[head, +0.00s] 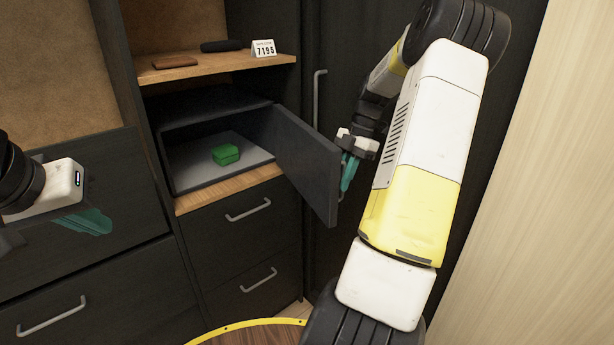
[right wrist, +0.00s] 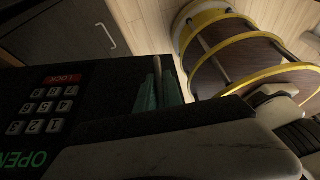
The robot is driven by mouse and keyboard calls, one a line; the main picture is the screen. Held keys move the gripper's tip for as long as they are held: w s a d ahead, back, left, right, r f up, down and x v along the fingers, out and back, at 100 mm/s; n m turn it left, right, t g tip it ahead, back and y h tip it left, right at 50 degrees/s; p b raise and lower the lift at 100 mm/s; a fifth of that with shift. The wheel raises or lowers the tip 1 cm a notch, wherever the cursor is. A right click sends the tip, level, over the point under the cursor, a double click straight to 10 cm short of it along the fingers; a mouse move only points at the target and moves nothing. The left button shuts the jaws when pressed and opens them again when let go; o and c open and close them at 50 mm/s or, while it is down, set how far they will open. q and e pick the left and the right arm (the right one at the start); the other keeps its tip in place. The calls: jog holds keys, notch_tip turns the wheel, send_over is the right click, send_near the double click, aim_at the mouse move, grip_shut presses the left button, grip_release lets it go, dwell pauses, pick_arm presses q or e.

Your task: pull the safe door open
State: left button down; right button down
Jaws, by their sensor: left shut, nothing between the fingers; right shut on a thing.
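The safe (head: 168,160) sits in a cabinet opening, and its dark door (head: 302,160) stands swung well open to the right. A green box (head: 226,154) lies on the safe's grey floor. My right gripper (head: 347,182) is at the door's outer face near its free edge. In the right wrist view its teal fingers (right wrist: 158,92) are shut on the door's handle (right wrist: 157,68), a thin bar mostly hidden between them. A keypad (right wrist: 48,105) with a red LOCK key and green OPEN lettering shows on the door there. My left gripper (head: 92,222) is shut and empty at the left.
A shelf (head: 215,66) above the safe holds a brown wallet (head: 175,62), a dark case (head: 221,45) and a card reading 7195 (head: 263,48). Drawers (head: 240,215) with bar handles are below. A tall cabinet with a vertical handle (head: 318,98) stands behind the door.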

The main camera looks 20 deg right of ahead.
jog(key=shift+d, duration=0.4)
jog(key=c, duration=1.5)
grip_release()
